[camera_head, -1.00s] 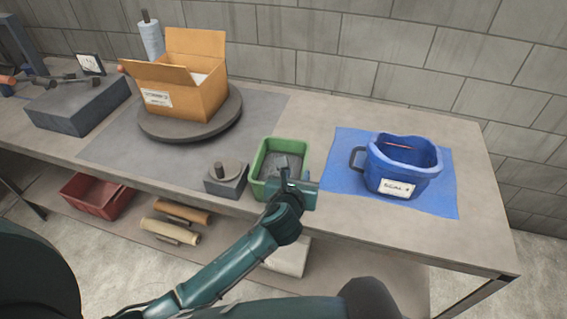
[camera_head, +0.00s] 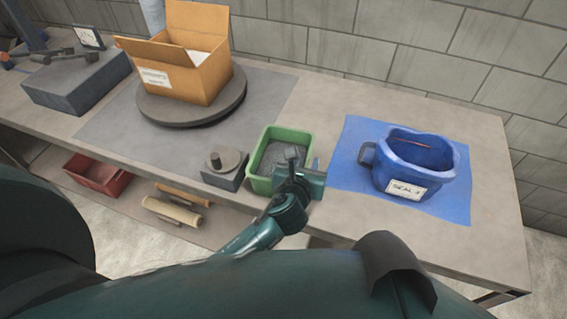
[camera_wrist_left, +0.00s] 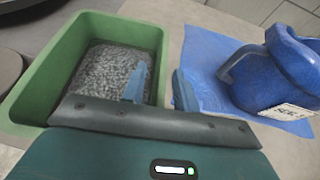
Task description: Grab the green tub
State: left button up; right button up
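The green tub (camera_head: 258,166) stands near the bench's front edge, with grey granular contents inside. In the left wrist view the tub (camera_wrist_left: 45,75) fills the left side. My left gripper (camera_head: 296,160) is at the tub's right side in the head view and hides part of its front right corner. In the left wrist view its fingers (camera_wrist_left: 160,87) are spread, one over the tub's inside and one outside the right wall. The gap between them is empty except for that wall; contact cannot be told. My right gripper is not in view.
A blue container (camera_head: 428,178) with a label sits on a blue mat (camera_head: 350,140) right of the tub. A grey block with a round knob (camera_head: 224,170) stands close at the left. A cardboard box (camera_head: 186,80) rests on a round turntable (camera_head: 165,116) further back.

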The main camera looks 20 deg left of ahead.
pick_arm(q)
grip_shut()
dwell(1.2)
jog(key=shift+r, duration=0.1)
